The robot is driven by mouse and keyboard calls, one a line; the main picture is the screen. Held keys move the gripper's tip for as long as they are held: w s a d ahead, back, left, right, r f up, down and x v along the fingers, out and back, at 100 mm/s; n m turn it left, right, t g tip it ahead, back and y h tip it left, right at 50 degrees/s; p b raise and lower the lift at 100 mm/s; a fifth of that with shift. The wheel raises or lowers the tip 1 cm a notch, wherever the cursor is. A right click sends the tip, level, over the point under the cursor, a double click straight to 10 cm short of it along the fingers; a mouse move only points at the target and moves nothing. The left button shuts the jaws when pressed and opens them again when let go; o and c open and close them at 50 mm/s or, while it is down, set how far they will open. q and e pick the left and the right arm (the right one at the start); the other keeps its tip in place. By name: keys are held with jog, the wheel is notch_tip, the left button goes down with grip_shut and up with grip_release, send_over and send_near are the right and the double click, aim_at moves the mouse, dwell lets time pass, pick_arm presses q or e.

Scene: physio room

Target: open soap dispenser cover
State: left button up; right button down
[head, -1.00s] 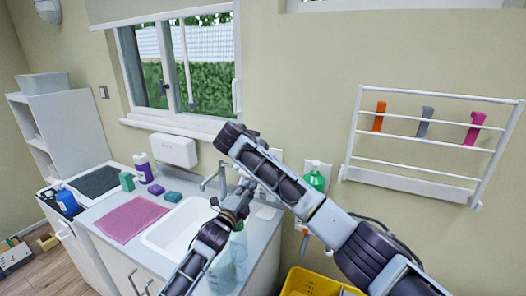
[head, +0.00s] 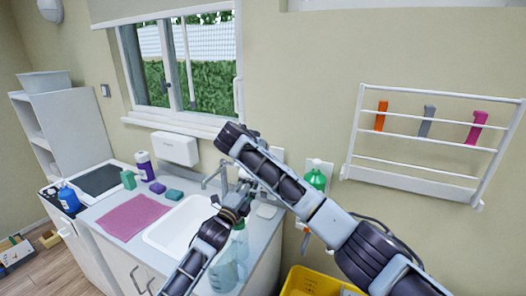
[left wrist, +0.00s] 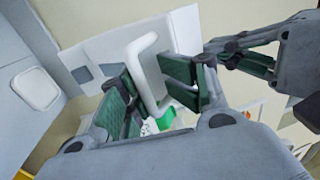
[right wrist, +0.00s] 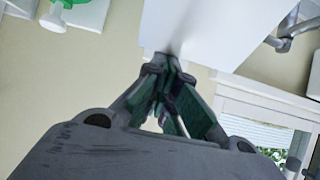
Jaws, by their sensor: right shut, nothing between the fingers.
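A white wall unit, which looks like the soap dispenser, is mostly hidden behind my right arm in the head view; an edge of it (head: 279,155) shows. Its large white face (right wrist: 205,35) fills the top of the right wrist view. My right gripper (right wrist: 166,68) is shut and empty, its tips at or very near the edge of that face. My left gripper (left wrist: 152,88) has its fingers on either side of a white loop-shaped part (left wrist: 146,50) in front of a white panel. I cannot tell whether the pads press on it. My right gripper also shows at upper right there.
A yellow crate (head: 310,284) stands at the bottom. A wall rack (head: 415,182) is at right.

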pick_arm(q)
jog(key=v, duration=0.7)
jog(key=shift+s, duration=0.2)
jog(key=shift+v, duration=2.15)
